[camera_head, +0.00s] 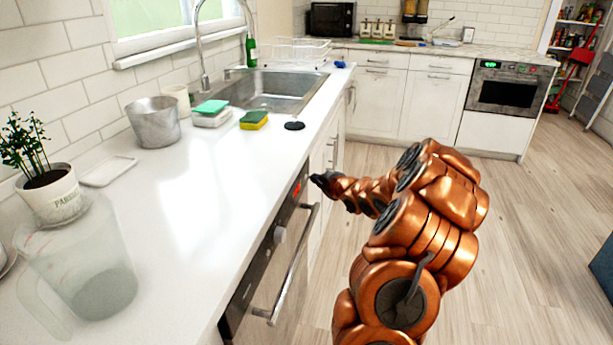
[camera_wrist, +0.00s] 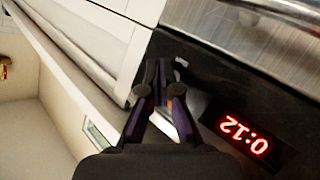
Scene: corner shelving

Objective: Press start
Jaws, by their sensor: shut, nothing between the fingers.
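The appliance (camera_head: 262,262) under the left counter has a dark control panel with a round knob (camera_head: 280,235) and a long bar handle (camera_head: 295,263). Its lit red display (camera_head: 298,190) also shows in the wrist view (camera_wrist: 243,134), upside down, seeming to read 0:12. My gripper (camera_head: 314,179) is shut and empty, its tips by the panel's far end, just past the display. In the wrist view the tips (camera_wrist: 157,68) lie over the dark panel's edge by the white cabinet front. A small, unclear mark (camera_wrist: 181,63) sits beside them, perhaps a button. I cannot tell whether the tips touch the panel.
The white countertop (camera_head: 190,205) overhangs the appliance. It carries a clear jug (camera_head: 85,265), a potted plant (camera_head: 48,190), a metal pot (camera_head: 153,122) and sponges (camera_head: 253,120) near the sink (camera_head: 265,90). The wooden floor (camera_head: 520,220) to the right is open.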

